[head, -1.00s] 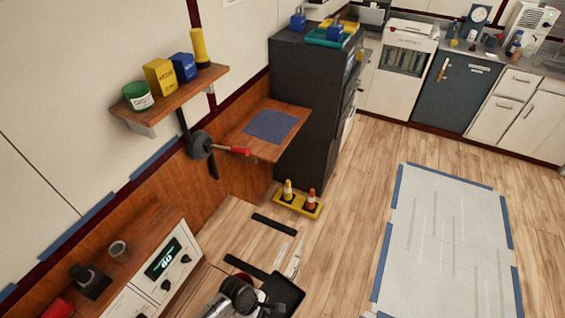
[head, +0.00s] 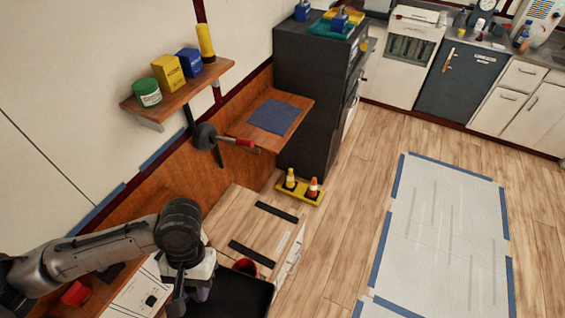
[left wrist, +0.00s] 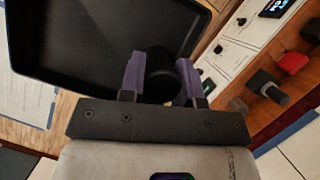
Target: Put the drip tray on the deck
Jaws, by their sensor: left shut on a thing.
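The drip tray is a black, shallow, rimmed tray (head: 238,296) at the bottom of the head view, partly cut off by the frame. It also fills the upper left of the left wrist view (left wrist: 75,72). My left gripper (head: 180,300) is at the tray's left side. In the left wrist view its purple fingers (left wrist: 161,80) are shut on a dark round grip at the tray's edge. A wooden top with two black strips (head: 250,222), possibly the deck, lies just beyond the tray. My right gripper is not in view.
A red cup (head: 246,266) stands close to the tray's far edge. A yellow stand (head: 300,192) with two small cones sits past the wooden top. A wall shelf (head: 180,86) holds a can, boxes and a yellow cylinder. The floor at right is open.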

